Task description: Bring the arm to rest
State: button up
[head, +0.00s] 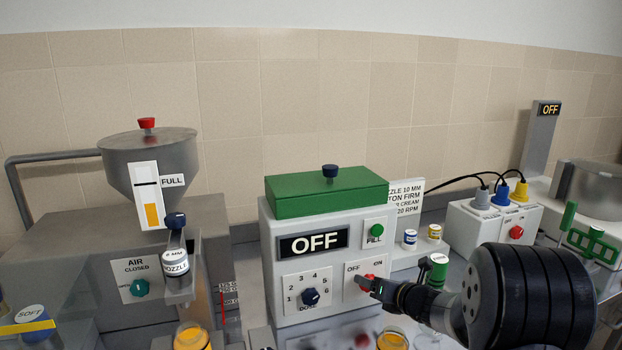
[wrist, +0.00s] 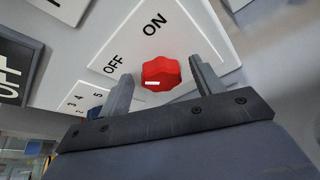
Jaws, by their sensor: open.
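My gripper (head: 368,284) is in front of the white dosing machine (head: 284,250) with the green lid, at its OFF/ON panel. In the wrist view my gripper (wrist: 162,85) is open, with one finger on each side of the red knob (wrist: 161,73). The knob sits between the fingertips, and I cannot tell whether either finger touches it. The white mark on the knob points to the left, toward the OFF side. The machine's display (head: 313,242) reads OFF. My arm reaches in from the lower right of the head view.
A steel hopper (head: 150,165) marked FULL stands at left, with a nozzle jar (head: 176,263) before it. Small jars (head: 410,238) stand right of the machine. A white box (head: 490,225) with coloured plugs and a tall post (head: 541,135) reading OFF are further right.

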jog(key=shift+s+d+r+m+y+p, duration=0.2)
jog(key=shift+s+d+m+y+p, duration=0.25)
jog(key=shift+s+d+m+p, duration=0.35)
jog(key=shift+s+d+r+m+y+p, duration=0.2)
jog(key=shift+s+d+m+y+p, duration=0.25)
jog(key=shift+s+d+m+p, duration=0.3)
jog(key=shift+s+a, duration=0.1)
jog(key=shift+a, duration=0.05)
